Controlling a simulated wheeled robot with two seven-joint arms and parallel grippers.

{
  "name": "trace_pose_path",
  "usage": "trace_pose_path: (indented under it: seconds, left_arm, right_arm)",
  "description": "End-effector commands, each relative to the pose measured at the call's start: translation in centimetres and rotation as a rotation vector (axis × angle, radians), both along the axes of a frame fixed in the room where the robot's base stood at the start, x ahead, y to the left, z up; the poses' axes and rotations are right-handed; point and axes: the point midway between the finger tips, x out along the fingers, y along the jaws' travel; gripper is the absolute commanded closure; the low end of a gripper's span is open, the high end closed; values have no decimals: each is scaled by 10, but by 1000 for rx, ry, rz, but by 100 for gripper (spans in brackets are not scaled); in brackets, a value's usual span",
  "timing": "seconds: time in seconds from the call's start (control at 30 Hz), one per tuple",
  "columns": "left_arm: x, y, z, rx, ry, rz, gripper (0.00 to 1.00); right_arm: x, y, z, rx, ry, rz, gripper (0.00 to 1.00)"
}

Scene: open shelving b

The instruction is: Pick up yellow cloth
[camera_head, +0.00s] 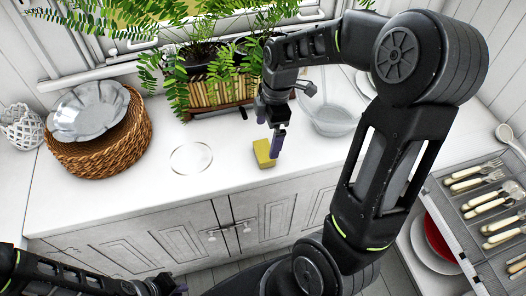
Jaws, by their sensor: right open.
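The yellow cloth (263,153) looks like a small folded block. It lies on the white countertop near the front edge, around the middle of the view. My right gripper (272,131) is open and comes down from above at the cloth's right and back side. One purple-tipped finger overlaps the cloth's right edge in the view, and I cannot tell whether it touches. My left gripper (168,286) is low at the bottom edge, in front of the cabinets and far from the cloth. Its fingers are too small and dark to read.
A wicker basket (104,158) with silvery dishes stands at left, beside a thin ring (191,158) on the counter. A planter (215,100) with ferns stands behind the cloth. A glass bowl (330,116) is to the right. A cutlery drawer (462,225) is open at right.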

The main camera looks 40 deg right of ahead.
Motion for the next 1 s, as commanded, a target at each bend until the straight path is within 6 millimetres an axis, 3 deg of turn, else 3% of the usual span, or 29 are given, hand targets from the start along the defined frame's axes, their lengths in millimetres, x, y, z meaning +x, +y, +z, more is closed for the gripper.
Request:
trace_pose_path:
  seconds: [0.2,0.57,0.83,1.0]
  left_arm:
    - [0,0,2,1,0,0,87]
    - [0,0,4,1,1,1,87]
    - [-1,1,12,3,4,2,87]
    - [-2,1,12,3,4,2,87]
  right_arm:
    - [0,2,-19,1,3,-1,0]
    - [0,3,-25,0,3,-1,0]
    - [0,9,-62,1,5,1,0]
    - [1,9,-71,0,1,-1,0]
